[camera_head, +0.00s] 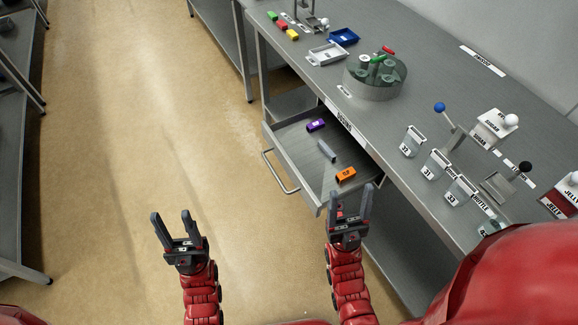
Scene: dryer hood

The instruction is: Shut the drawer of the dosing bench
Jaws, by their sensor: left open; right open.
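The drawer (289,152) of the dosing bench (375,128) is pulled out to the left, with its bar handle (279,173) on its front. A purple block (316,125), a grey piece (326,151) and an orange block (345,174) lie inside it. My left gripper (172,222) is open and empty over the floor, left of and nearer than the handle. My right gripper (351,199) is open and empty at the near end of the drawer, overlapping its near corner in the picture. Whether it touches the drawer I cannot tell.
On the bench top stand a round green-grey turntable (375,75), a blue tray (344,36), a white tray (327,53), several labelled cups (412,141) and ball-topped levers (440,108). The floor (140,130) left of the drawer is clear. Another bench (8,170) stands at the far left.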

